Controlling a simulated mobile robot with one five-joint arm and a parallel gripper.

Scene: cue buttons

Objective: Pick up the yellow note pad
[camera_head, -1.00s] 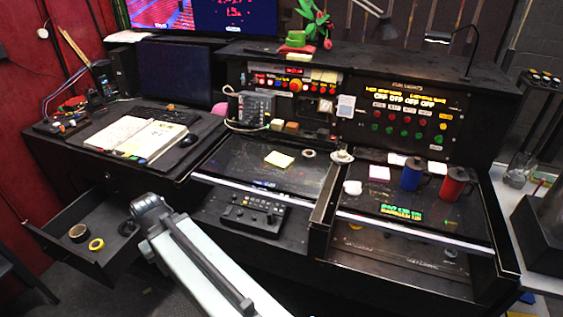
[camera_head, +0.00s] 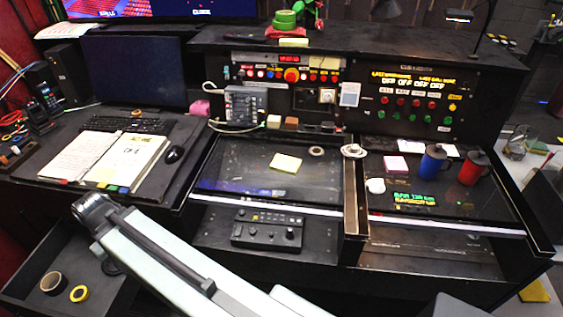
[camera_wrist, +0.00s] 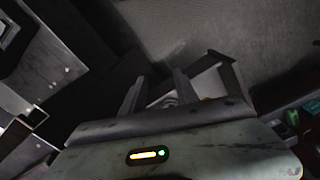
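The pale yellow note pad (camera_head: 286,163) lies flat on the left dark glass panel (camera_head: 232,182) of the console in the head view. Nothing covers it. My arm crosses the lower part of the head view, below and left of the pad, and my gripper does not show there. In the dim wrist view, my gripper's (camera_wrist: 182,78) fingers look spread apart, with nothing clearly held between them. The pad cannot be made out in the wrist view.
A black button box (camera_head: 268,230) sits below the pad's panel. A raised divider (camera_head: 354,200) stands right of it; beyond are a pink pad (camera_head: 396,163), a blue mug (camera_head: 433,158) and a red mug (camera_head: 473,168). An open drawer (camera_head: 110,300) juts out at lower left.

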